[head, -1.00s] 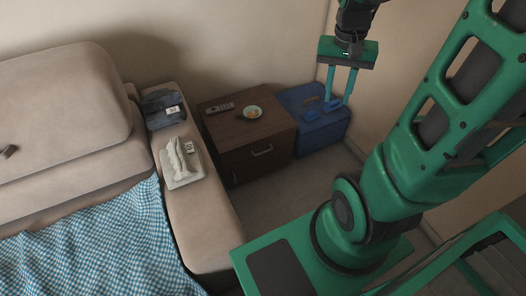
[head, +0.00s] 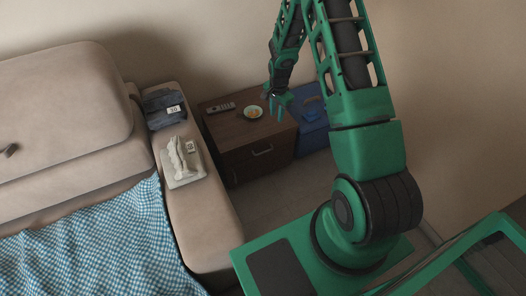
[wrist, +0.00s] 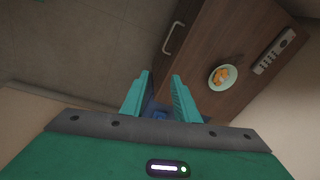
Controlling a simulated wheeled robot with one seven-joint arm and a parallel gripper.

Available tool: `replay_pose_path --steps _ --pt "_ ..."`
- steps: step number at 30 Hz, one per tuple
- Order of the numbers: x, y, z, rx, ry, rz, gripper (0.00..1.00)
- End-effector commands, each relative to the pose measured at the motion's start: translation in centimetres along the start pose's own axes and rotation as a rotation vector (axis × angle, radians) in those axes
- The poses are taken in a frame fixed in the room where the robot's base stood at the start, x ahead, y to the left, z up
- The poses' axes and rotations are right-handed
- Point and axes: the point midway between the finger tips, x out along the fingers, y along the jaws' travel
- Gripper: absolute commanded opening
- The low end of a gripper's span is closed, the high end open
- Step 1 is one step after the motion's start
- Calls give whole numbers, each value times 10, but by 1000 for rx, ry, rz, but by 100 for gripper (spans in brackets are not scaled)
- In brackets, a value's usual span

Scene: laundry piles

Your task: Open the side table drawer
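The side table (head: 235,132) is a dark brown wooden cabinet between the sofa arm and a blue box. Its front has a drawer with a pale metal bar handle (head: 262,151), and the drawer looks closed. In the wrist view the handle (wrist: 173,33) lies above and a little right of the fingers, clear of them. My gripper (head: 277,109) is over the right side of the table top in the head view. In the wrist view my gripper (wrist: 158,85) has its two teal fingers apart with nothing between them.
A bowl with orange pieces (head: 253,112) and a remote (head: 221,108) sit on the table top. The blue box (head: 312,133) stands against its right side. The sofa arm (head: 196,215), with folded clothes on it, is at left. Floor in front of the drawer is clear.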

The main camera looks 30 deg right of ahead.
Motion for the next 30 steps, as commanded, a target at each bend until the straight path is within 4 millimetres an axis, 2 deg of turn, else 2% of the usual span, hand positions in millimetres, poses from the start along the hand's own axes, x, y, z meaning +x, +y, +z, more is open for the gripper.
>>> replay_pose_path --steps 1,3,6,9,13,22,30 --pt "27 -3 7 29 -11 -3 28" --pt "60 -9 16 76 -22 -16 28" --pt "101 -15 28 140 -38 -32 28" --pt "134 -17 40 193 -52 -45 28" --pt "161 -18 50 240 -64 -56 28" --pt "189 -19 55 263 -70 -63 28" --pt "234 -22 58 263 -70 -62 28"
